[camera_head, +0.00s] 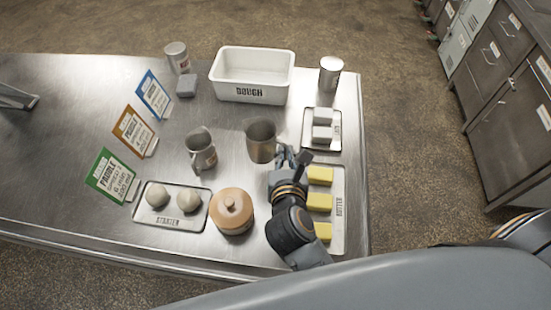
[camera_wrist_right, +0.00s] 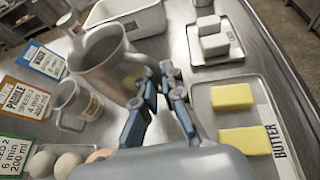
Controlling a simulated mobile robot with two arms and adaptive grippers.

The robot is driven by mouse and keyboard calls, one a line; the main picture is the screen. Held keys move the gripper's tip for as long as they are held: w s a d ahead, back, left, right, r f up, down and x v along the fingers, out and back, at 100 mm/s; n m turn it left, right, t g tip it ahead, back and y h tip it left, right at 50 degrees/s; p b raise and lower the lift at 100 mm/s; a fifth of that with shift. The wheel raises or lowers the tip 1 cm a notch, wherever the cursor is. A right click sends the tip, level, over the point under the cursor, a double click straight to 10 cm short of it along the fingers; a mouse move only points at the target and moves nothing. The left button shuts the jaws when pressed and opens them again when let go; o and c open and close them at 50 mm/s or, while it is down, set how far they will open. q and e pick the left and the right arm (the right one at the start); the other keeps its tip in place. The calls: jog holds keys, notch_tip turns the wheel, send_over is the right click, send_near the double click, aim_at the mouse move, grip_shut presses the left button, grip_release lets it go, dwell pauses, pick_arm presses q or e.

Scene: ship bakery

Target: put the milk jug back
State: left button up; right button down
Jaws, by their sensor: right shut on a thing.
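The milk jug, a plain metal jug (camera_head: 261,143), is over the middle of the steel table, between a smaller labelled metal mug (camera_head: 202,153) and the tray side. My right gripper (camera_head: 290,158) is shut on the handle side of this jug. In the right wrist view the jug (camera_wrist_right: 104,62) is large at the left of the closed fingers (camera_wrist_right: 165,78), which partly hide its handle. I cannot tell whether its base touches the table. My left gripper is not in view.
A butter tray (camera_head: 339,222) lies beside my right arm. A small tray (camera_head: 307,145), a steel can (camera_head: 330,73) and a white dough tub (camera_head: 252,76) stand behind. A lidded crock (camera_head: 231,211) and starter tray (camera_head: 150,216) are in front.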

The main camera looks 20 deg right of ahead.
jog(key=w+f+b, duration=0.2)
jog(key=f, duration=0.1)
jog(key=w+f+b, duration=0.3)
jog(key=shift+w+a, duration=0.1)
jog(key=shift+a, duration=0.1)
jog(key=f+b, duration=0.3)
jog(key=shift+w+f, duration=0.25)
jog(key=shift+r, duration=0.15)
jog(key=c, duration=1.5)
grip_release()
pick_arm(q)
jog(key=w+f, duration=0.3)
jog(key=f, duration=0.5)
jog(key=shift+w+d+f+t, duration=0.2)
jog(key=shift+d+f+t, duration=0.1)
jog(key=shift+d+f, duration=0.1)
